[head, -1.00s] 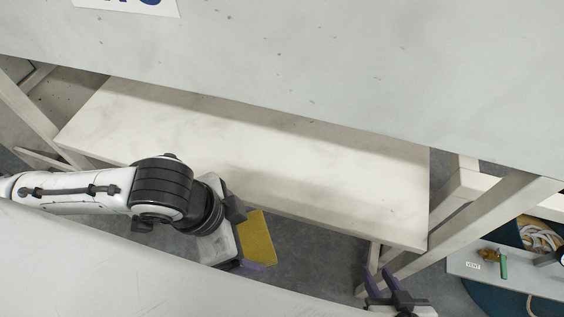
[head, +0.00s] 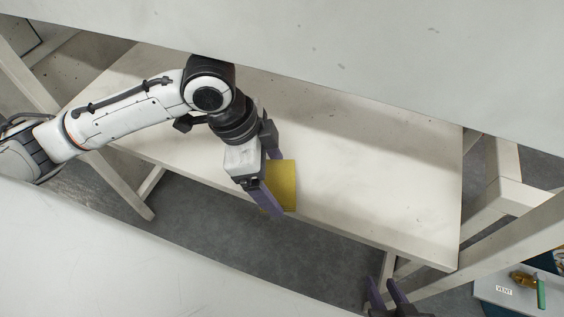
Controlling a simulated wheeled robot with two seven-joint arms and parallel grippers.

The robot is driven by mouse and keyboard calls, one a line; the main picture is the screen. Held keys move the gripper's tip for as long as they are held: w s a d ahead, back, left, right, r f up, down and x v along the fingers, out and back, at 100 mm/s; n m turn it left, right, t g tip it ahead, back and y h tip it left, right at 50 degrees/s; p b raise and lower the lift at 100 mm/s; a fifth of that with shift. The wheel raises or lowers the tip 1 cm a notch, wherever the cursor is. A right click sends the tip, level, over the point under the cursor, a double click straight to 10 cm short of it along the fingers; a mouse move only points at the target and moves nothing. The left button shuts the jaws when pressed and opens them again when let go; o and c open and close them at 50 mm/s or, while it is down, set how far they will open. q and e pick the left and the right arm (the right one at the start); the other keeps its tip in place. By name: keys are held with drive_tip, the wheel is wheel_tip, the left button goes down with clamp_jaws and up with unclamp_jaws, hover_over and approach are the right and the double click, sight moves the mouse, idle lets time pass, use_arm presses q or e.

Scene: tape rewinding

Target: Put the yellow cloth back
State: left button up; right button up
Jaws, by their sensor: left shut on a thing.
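The yellow cloth (head: 284,185) is a flat rectangular piece near the middle of the head view, over the front edge of the white shelf. My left gripper (head: 269,178) is shut on it at its left side. I cannot tell whether the cloth touches the shelf. My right gripper (head: 385,292) shows at the bottom edge, right of centre. Its two purple fingers are apart, with nothing seen between them.
The long white shelf (head: 375,160) is bare. A grey-white panel (head: 400,55) overhangs its back. White frame legs stand at both ends. A grey board with a VENT label (head: 504,290), a brass fitting and a green-handled item lies at lower right.

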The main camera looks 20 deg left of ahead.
sight(282, 163)
use_arm(q)
drive_tip(key=shift+w, duration=0.8)
drive_tip(key=w, duration=0.1)
drive_tip(key=w+f, duration=0.1)
drive_tip(key=w, duration=0.1)
drive_tip(key=shift+w+d+b, duration=0.1)
drive_tip(key=shift+b, duration=0.25)
drive_tip(key=shift+f, duration=0.3)
drive_tip(key=o, duration=0.9)
drive_tip(key=shift+f, duration=0.1)
